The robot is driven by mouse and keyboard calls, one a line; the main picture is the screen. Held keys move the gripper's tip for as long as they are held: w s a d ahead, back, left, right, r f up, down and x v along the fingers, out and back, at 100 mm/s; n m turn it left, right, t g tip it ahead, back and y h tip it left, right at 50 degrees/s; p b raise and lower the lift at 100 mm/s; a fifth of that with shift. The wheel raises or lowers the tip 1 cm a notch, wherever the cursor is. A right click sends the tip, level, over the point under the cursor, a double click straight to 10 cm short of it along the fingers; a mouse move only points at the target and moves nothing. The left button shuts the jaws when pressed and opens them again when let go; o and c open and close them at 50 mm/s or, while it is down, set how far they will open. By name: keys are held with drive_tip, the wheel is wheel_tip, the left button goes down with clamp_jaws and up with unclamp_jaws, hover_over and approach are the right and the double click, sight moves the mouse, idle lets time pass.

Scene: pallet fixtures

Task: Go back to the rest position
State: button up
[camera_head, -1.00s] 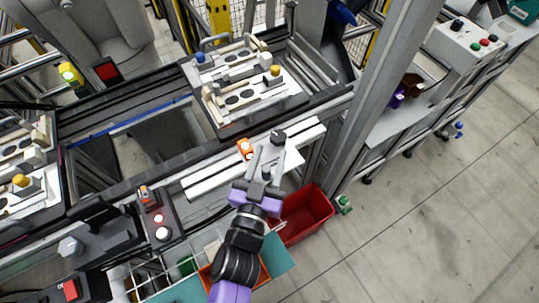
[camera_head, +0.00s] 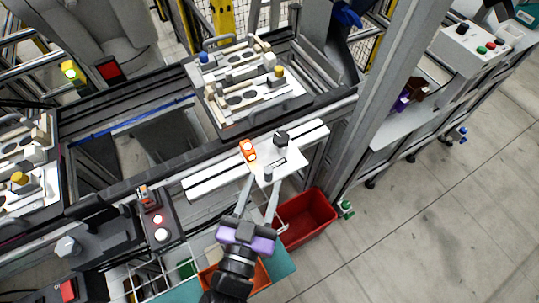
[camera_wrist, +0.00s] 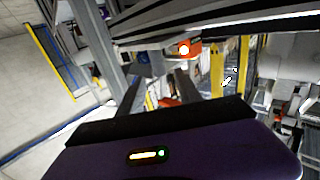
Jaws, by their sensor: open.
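My gripper (camera_head: 259,196) is in the head view, in front of the white shelf plate at the conveyor's near side. Its two long fingers are apart and nothing is between them. In the wrist view my fingers (camera_wrist: 157,95) stand apart with no object held. The small white plate (camera_head: 275,162) beyond the fingertips carries an orange lit button (camera_head: 248,151), a black knob (camera_head: 281,138) and a small dark cylinder (camera_head: 268,173). I cannot tell whether the fingertips touch the plate.
A red bin (camera_head: 308,219) stands to the right of my gripper. An orange bin (camera_head: 262,275) is below it. A pallet fixture (camera_head: 250,84) sits on the conveyor behind. A grey post (camera_head: 385,85) rises at right; the floor (camera_head: 440,220) there is clear.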

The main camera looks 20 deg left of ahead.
drive_tip(key=s+d+f+m+g+h, duration=0.1)
drive_tip(key=s+d+f+m+g, duration=0.15)
drive_tip(key=s+d, duration=1.25)
drive_tip(key=s+d+r+n, duration=0.1)
drive_tip(key=s+d+r, duration=0.1)
drive_tip(key=d, duration=0.6)
drive_tip(key=s+d+r, duration=0.3)
drive_tip(key=d+r, duration=0.2)
drive_tip(key=d, duration=0.3)
drive_tip(key=shift+s+n+g, duration=0.3)
drive_tip(key=shift+n+g, duration=0.05)
